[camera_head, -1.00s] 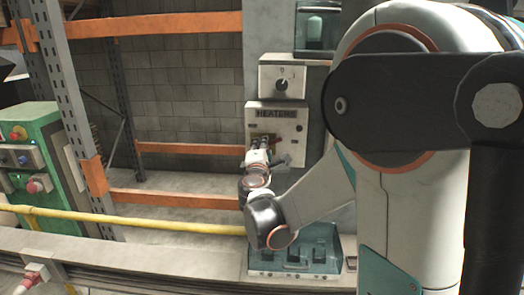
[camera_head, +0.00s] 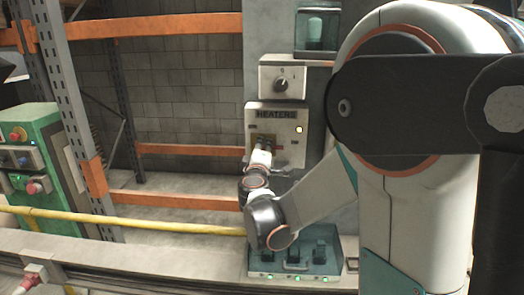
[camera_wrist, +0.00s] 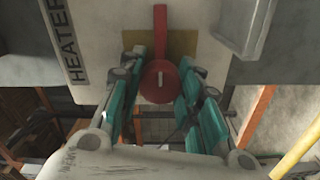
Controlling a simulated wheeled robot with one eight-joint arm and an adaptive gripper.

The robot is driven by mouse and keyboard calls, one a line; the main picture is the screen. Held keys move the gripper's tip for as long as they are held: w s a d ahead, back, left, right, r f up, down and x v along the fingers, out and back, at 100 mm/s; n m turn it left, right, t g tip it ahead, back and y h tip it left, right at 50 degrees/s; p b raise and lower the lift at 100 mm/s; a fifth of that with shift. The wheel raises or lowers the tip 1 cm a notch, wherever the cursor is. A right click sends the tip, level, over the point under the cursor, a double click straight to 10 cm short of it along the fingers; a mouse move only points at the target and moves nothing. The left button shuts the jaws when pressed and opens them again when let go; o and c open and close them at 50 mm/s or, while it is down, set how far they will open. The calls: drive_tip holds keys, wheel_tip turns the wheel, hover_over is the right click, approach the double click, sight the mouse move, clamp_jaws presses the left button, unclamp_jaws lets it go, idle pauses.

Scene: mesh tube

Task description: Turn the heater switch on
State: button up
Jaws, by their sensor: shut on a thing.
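The heater panel (camera_head: 262,113), labelled HEATERS, is on the grey column; its lamp (camera_head: 299,130) is lit. In the wrist view the panel (camera_wrist: 100,35) fills the upper part, its label running sideways. The red rotary switch (camera_wrist: 160,82) sits on a yellow plate (camera_wrist: 185,44), its red handle pointing to the top of the picture. My gripper (camera_wrist: 160,75) has a finger on each side of the switch and is shut on it. In the head view my gripper (camera_head: 265,140) is at the panel and largely hides the switch.
A switch box with a black knob (camera_head: 281,85) is above the panel. A teal unit with several green lights (camera_head: 300,258) is below. A yellow pipe (camera_head: 130,223) runs left of my arm. A green control box (camera_head: 30,155) stands far left.

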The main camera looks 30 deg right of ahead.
drive_tip(key=o, duration=1)
drive_tip(key=shift+o, duration=0.2)
drive_tip(key=v, duration=1.2)
drive_tip(key=shift+s, duration=0.1)
